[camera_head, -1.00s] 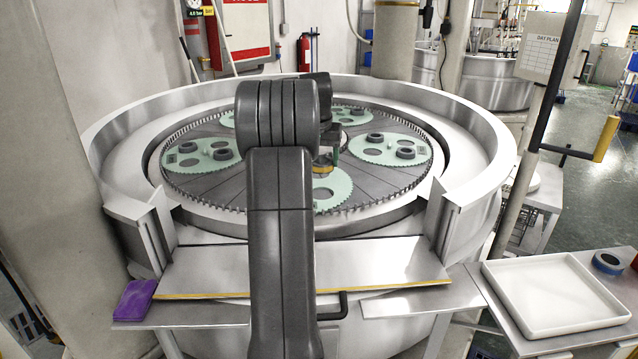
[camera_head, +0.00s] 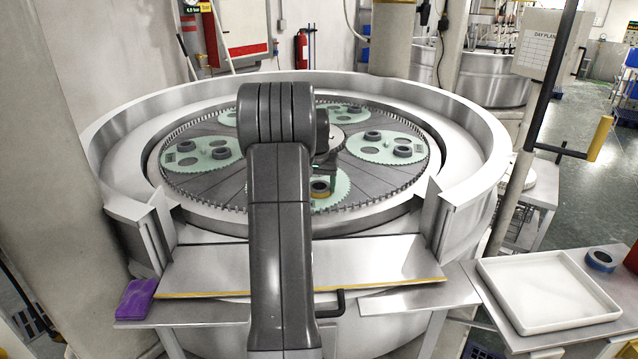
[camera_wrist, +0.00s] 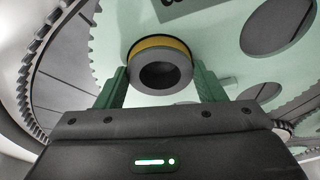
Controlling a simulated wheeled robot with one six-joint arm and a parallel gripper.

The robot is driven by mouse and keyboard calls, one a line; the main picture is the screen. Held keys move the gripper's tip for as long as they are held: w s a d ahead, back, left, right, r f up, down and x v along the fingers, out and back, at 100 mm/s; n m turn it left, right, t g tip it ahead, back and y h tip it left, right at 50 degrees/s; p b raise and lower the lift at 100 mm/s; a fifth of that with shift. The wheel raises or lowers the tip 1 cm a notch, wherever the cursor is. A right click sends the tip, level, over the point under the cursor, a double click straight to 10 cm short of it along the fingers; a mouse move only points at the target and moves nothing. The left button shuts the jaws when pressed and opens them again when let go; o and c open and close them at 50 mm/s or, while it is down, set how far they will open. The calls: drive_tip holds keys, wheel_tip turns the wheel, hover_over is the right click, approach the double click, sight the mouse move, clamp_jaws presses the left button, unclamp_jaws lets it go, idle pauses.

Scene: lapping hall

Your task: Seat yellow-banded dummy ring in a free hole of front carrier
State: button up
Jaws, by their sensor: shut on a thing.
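The yellow-banded dummy ring (camera_wrist: 160,68) is dark grey with a yellow band around its far end. It sits between the two green fingers of my gripper (camera_wrist: 160,88) in the wrist view, and my gripper is shut on it. In the head view the ring (camera_head: 320,189) shows low over the pale green front carrier (camera_head: 338,182), partly behind my arm. In the wrist view the front carrier (camera_wrist: 215,45) fills the background, with empty round holes to the right of the ring. I cannot tell whether the ring is inside a hole or just above the carrier.
Other carriers with dark rings lie at right (camera_head: 388,147) and left (camera_head: 203,153). A toothed rim surrounds the plate, inside a high steel wall (camera_head: 470,130). A purple pad (camera_head: 135,299) lies front left.

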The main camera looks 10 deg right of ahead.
drive_tip(key=o, duration=1.3)
drive_tip(key=b+v, duration=0.1)
drive_tip(key=v, duration=1.1)
drive_tip(key=shift+r+b, duration=0.15)
drive_tip(key=shift+b, duration=0.25)
drive_tip(key=p+x, duration=0.2)
drive_tip(key=x, duration=1)
drive_tip(key=shift+w+r, duration=0.1)
drive_tip(key=shift+r, duration=0.05)
drive_tip(key=shift+r+b, duration=0.35)
drive_tip(key=shift+r, duration=0.95)
